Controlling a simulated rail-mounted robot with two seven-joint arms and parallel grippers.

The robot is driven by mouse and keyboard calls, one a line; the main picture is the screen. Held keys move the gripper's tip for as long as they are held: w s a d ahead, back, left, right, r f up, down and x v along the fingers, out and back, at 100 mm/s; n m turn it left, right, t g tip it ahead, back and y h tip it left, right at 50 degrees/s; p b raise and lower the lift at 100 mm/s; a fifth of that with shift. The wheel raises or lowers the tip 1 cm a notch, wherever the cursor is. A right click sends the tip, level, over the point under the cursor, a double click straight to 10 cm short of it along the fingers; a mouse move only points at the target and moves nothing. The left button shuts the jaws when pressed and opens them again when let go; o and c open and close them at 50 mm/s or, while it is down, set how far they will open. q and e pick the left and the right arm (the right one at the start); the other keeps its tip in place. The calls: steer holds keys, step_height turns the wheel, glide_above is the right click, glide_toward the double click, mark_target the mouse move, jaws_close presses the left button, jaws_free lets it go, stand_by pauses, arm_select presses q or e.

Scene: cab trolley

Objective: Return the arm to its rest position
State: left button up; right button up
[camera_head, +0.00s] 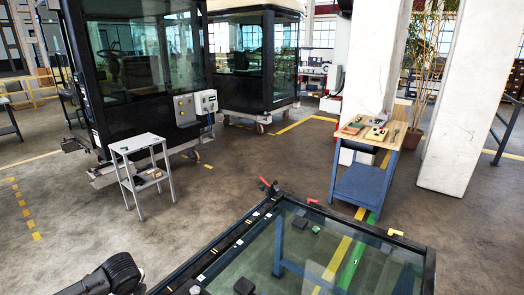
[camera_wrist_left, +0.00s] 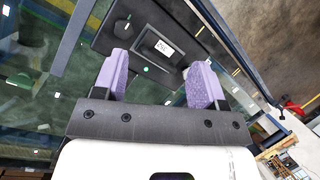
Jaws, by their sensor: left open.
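My left gripper (camera_wrist_left: 160,78) shows in the left wrist view with its two purple finger pads spread apart and nothing between them. Past the fingers lies a dark panel (camera_wrist_left: 125,35) with a raised frame and a small white label (camera_wrist_left: 163,47). I cannot tell how far the fingers are from it. In the head view only a black rounded part of my left arm (camera_head: 112,274) shows at the bottom left, and its gripper is out of view. My right gripper is not in view.
A glass-topped, black-framed trolley (camera_head: 432,265) fills the front, with a red handle (camera_head: 268,184) at its far corner and small blocks on the glass. A grey side table (camera_head: 137,143), a wooden-topped workbench (camera_head: 400,125) and two cabs stand beyond. Grey floor between them is clear.

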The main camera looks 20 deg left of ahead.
arm_select(q)
steer(key=w+d+r+n+t+y, duration=0.1)
steer(key=w+d+r+n+t, duration=0.1)
steer(key=d+r+n+t, duration=0.3)
steer(key=w+d+r+n+t, duration=0.1)
steer(key=w+d+r, duration=0.1)
steer(key=d, duration=0.5)
steer(key=s+d+n+t+h, duration=0.15)
steer(key=s+d, duration=0.25)
steer(key=d, duration=0.4)
steer(key=s+d+f+n+g+h, duration=0.15)
steer(key=s+d+f, duration=0.3)
steer(key=s, duration=0.45)
steer(key=s+d+f+n+g+h, duration=0.1)
steer(key=s+d+f+n+g, duration=0.15)
steer(key=s+f, duration=0.45)
steer(key=s+d+f+n+g+h, duration=0.15)
steer(key=s+d+f, duration=0.3)
steer(key=s, duration=0.55)
step_height(320, 180, up, 25)
steer(key=p, duration=2.5)
steer(key=shift+w+r+y+p, duration=0.2)
steer(key=shift+w+y+p, duration=0.1)
steer(key=shift+y+p, duration=0.1)
